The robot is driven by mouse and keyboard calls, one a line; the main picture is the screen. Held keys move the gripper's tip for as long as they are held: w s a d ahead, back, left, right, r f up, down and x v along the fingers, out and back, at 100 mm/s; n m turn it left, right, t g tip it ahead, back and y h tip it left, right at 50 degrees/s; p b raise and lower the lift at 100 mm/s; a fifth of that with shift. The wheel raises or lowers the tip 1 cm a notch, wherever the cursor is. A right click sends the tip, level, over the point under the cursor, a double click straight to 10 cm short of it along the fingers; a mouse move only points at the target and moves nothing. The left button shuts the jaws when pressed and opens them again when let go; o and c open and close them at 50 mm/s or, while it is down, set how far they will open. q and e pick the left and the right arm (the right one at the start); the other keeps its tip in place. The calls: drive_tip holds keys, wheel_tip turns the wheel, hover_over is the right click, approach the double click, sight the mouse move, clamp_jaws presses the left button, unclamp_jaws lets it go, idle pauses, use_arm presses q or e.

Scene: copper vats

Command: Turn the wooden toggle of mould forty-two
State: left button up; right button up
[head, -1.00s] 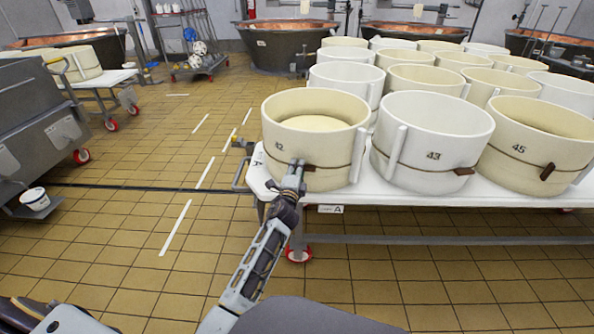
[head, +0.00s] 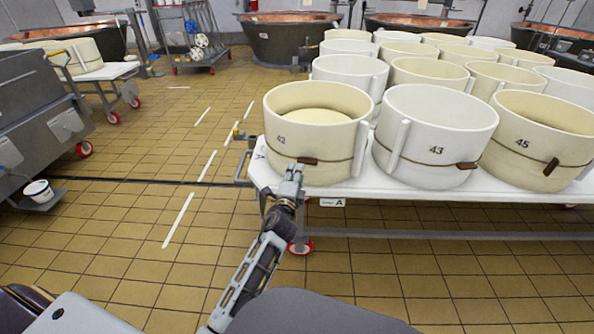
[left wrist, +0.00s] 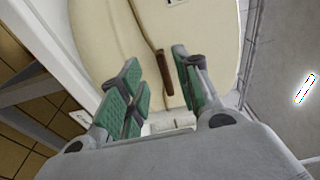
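Mould forty-two (head: 345,150) is a cream round mould at the near left corner of the white table, with a cord around its side. Its brown wooden toggle (head: 308,161) lies about level on the cord at the front. My left gripper (head: 292,174) is just below and left of the toggle in the head view. In the left wrist view the left gripper (left wrist: 155,78) is open, its green pads apart. The toggle (left wrist: 164,73) shows in the gap between them, nearer the right-hand finger; I cannot tell whether they touch. My right gripper is not in view.
Mould 43 (head: 430,125), white, and mould 45 (head: 540,135), cream, stand close to the right on the same table (head: 400,197). More moulds fill the table behind. The tiled floor (head: 130,225) to the left is mostly clear.

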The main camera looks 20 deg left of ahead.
use_arm(q)
drive_tip(key=shift+s+d, duration=0.2)
drive_tip(key=shift+s, duration=1.15)
drive_tip(key=shift+s+d, duration=0.2)
drive_tip(key=shift+s, duration=1.15)
